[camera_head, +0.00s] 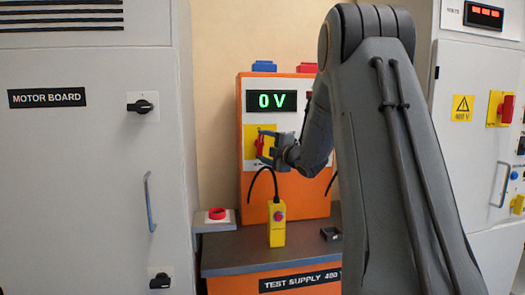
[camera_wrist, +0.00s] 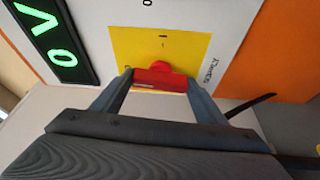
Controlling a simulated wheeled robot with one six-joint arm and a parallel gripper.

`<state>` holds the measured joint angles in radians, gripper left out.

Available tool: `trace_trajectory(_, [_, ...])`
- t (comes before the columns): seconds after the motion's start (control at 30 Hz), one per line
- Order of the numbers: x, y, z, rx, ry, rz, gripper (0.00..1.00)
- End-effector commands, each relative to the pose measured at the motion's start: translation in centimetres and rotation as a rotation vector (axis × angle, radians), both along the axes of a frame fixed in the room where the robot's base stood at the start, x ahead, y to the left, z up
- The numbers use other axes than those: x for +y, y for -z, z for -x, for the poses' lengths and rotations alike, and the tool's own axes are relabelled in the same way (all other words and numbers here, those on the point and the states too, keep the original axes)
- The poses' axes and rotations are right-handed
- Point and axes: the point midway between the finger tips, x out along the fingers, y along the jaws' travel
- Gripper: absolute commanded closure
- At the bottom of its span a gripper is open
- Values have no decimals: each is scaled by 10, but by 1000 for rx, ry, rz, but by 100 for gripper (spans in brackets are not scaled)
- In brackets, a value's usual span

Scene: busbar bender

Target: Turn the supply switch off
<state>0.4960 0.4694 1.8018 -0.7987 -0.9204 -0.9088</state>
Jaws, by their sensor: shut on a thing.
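The supply switch is a red handle (camera_head: 259,146) on a yellow plate on the front of the orange test supply cabinet (camera_head: 247,186). In the head view the handle looks upright. In the wrist view the red handle (camera_wrist: 160,79) lies across the picture on the yellow plate (camera_wrist: 125,45). My gripper (camera_wrist: 160,84) is shut on the handle, with one finger at each end. It also shows in the head view (camera_head: 265,144), reaching in from the right. The green display (camera_head: 272,101) above the switch reads 0 V.
A yellow button box (camera_head: 277,232) with a black cable stands on the grey ledge (camera_head: 235,252) below. A red push button (camera_head: 217,214) sits to its left. The motor board cabinet (camera_head: 75,180) stands at left, another grey cabinet (camera_head: 468,140) at right.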

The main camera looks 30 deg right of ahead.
Motion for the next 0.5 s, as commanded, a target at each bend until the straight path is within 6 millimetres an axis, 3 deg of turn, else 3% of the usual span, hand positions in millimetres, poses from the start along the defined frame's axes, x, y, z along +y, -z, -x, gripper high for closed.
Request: trace_trajectory(0.5, [1,0,0,31,-1,103,56])
